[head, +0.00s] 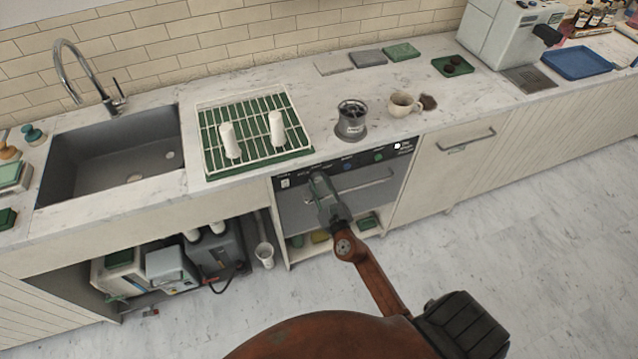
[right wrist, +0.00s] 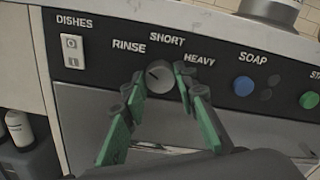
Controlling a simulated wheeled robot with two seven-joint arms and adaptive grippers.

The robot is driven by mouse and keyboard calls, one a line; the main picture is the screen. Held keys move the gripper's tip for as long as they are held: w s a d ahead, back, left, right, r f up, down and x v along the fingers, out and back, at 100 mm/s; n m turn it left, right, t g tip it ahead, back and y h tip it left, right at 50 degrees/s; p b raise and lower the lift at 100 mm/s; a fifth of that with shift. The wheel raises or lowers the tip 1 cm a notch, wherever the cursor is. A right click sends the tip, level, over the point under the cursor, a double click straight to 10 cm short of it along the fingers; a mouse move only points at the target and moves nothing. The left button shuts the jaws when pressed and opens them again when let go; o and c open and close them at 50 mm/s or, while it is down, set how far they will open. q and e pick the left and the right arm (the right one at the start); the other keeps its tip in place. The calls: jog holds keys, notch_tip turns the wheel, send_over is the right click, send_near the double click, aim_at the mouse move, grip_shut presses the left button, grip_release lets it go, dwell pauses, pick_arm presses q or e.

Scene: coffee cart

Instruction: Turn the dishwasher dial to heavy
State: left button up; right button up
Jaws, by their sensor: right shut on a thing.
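The dishwasher (head: 290,215) has a dark control panel (head: 335,166) under the counter. In the right wrist view the round grey dial (right wrist: 159,77) sits below the labels RINSE, SHORT and HEAVY. A light mark on its face seems to lie toward the upper left, between RINSE and SHORT, but it is small. My right gripper (right wrist: 162,86) has its green fingers on either side of the dial, shut on it. In the head view the right gripper (head: 319,180) reaches the panel's left part and hides the dial. My left gripper is not in view.
A DISHES rocker switch (right wrist: 72,51) is left of the dial. A blue SOAP button (right wrist: 243,86) and a green button (right wrist: 309,100) are to its right. The dishwasher handle (head: 365,183) runs below the panel. A dish rack (head: 205,150) stands on the counter above.

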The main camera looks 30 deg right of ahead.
jog(key=shift+m, duration=0.4)
jog(key=m, duration=0.2)
jog(key=shift+f+m+b, duration=0.1)
jog(key=shift+m+b, duration=0.3)
jog(key=m, duration=0.2)
jog(key=shift+m+b, duration=0.3)
jog(key=shift+b, duration=0.1)
jog(key=m+b, duration=0.1)
jog(key=m, duration=0.2)
jog(key=shift+m, duration=0.4)
jog(key=m+b, duration=0.1)
jog(key=m, duration=0.2)
jog(key=shift+m, duration=0.3)
jog(key=m, duration=0.2)
jog(key=shift+m+b, duration=0.4)
jog(key=m, duration=0.2)
jog(key=shift+m, duration=0.3)
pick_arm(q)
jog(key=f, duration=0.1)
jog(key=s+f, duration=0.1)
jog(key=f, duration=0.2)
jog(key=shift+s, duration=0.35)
pick_arm(e)
jog(key=m, duration=0.4)
jog(key=shift+d+m, duration=0.1)
jog(key=shift+m, duration=0.3)
